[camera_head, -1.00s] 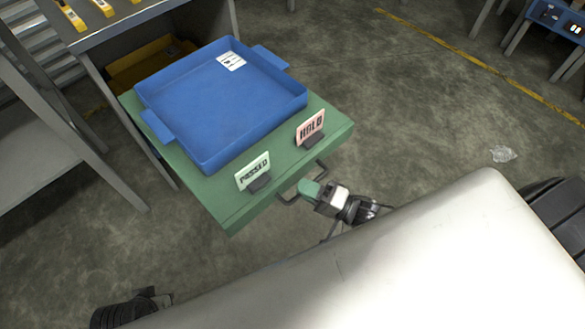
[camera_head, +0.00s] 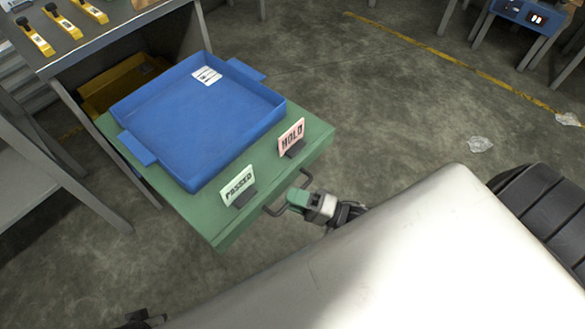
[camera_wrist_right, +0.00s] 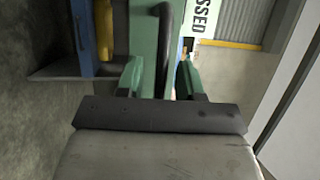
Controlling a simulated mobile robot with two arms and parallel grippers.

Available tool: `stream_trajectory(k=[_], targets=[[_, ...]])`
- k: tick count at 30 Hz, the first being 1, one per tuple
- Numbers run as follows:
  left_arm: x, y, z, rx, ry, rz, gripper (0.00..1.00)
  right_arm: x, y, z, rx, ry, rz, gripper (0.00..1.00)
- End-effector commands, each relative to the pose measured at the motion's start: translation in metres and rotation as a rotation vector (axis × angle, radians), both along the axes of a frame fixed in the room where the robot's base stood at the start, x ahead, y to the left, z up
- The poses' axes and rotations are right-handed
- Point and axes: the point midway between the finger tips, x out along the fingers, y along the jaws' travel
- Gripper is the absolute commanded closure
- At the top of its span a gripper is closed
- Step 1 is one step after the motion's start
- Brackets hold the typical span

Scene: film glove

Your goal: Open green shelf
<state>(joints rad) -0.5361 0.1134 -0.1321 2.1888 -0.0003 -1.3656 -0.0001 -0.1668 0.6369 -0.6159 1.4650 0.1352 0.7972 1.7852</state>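The green shelf (camera_head: 268,172) is a drawer-like slab standing out from under a grey table. Its dark bar handle (camera_head: 270,211) is on the front edge. My right gripper (camera_head: 298,199) is at this handle. In the right wrist view, the two green fingertips of my right gripper (camera_wrist_right: 161,80) stand apart on either side of the upright-looking handle bar (camera_wrist_right: 164,45), with small gaps showing. A blue tray (camera_head: 200,120) sits on the shelf, with a "PASSED" sign (camera_head: 238,185) and a "HOLD" sign (camera_head: 291,136) along the front. I cannot make out my left gripper.
The grey table (camera_head: 110,40) with yellow-handled tools (camera_head: 35,37) stands behind the shelf. A yellow bin (camera_head: 120,82) is beneath it. A grey rack (camera_head: 40,185) is at left. Clear plastic scraps (camera_head: 480,145) lie on the otherwise open floor at right.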

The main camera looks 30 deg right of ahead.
Motion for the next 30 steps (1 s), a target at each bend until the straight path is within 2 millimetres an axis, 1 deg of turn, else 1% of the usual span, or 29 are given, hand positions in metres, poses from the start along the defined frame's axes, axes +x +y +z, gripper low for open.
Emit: stream_trajectory(k=[4,9,15,21,30], targets=[[0.000,0.000,0.000,0.000,-0.001,0.000,1.00,-0.018,-0.017,-0.005,-0.005,0.006,-0.001,0.63],[-0.002,0.000,-0.009,0.001,0.014,0.000,1.00,-0.044,-0.041,-0.012,-0.005,0.006,-0.001,0.63],[0.000,0.000,-0.010,0.001,0.009,0.000,1.00,-0.066,-0.062,-0.017,-0.004,0.004,0.000,0.63],[0.003,0.000,-0.008,0.000,0.001,-0.001,1.00,-0.074,-0.069,-0.018,-0.002,0.003,-0.001,0.63],[0.004,-0.001,-0.005,-0.002,-0.005,-0.001,1.00,-0.074,-0.069,-0.018,-0.003,0.002,0.000,0.63]])
